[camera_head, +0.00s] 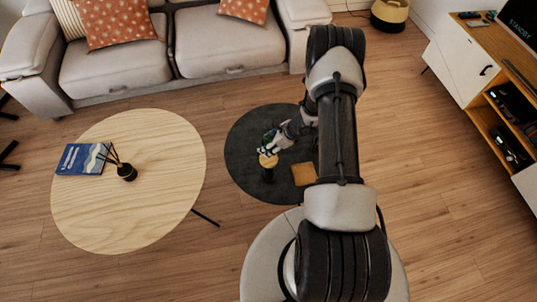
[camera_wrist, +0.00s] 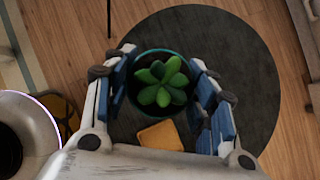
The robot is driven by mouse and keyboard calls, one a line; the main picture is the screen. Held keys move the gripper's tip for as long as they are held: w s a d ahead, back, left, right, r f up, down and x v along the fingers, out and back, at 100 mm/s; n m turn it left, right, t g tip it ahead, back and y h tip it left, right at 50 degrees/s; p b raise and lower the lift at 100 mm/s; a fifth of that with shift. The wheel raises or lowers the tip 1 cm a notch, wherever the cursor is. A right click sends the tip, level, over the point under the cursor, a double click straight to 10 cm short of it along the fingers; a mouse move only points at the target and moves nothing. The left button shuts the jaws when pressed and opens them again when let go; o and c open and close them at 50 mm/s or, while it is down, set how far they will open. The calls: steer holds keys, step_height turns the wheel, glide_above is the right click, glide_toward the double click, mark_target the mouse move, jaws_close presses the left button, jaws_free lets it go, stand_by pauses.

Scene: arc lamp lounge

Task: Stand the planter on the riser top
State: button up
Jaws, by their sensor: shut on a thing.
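The planter (camera_wrist: 161,84), a round pot with a teal rim and a green succulent, sits upright between the fingers of my gripper (camera_wrist: 160,95). The blue-padded fingers are shut on it from both sides. In the head view my gripper (camera_head: 270,147) is over the dark round surface, and the planter is mostly hidden. A small tan round piece (camera_head: 268,160) with a dark part under it shows just below the fingers. I cannot tell whether this is the riser or part of the planter. A flat tan square (camera_head: 304,173) lies to its right; it also shows in the wrist view (camera_wrist: 160,136).
The dark round surface (camera_head: 243,150) is otherwise largely clear. A pale oval wooden table (camera_head: 110,215) stands left, holding a blue book (camera_head: 80,159) and a dark reed diffuser (camera_head: 127,172). A grey sofa (camera_head: 215,45) is behind; a media cabinet (camera_head: 468,60) stands at right.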

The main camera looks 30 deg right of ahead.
steer(key=shift+f+b, duration=0.8)
steer(key=shift+f, duration=2.15)
steer(key=shift+f, duration=0.1)
steer(key=shift+f, duration=0.15)
steer(key=o, duration=1.2)
steer(key=shift+o, duration=0.2)
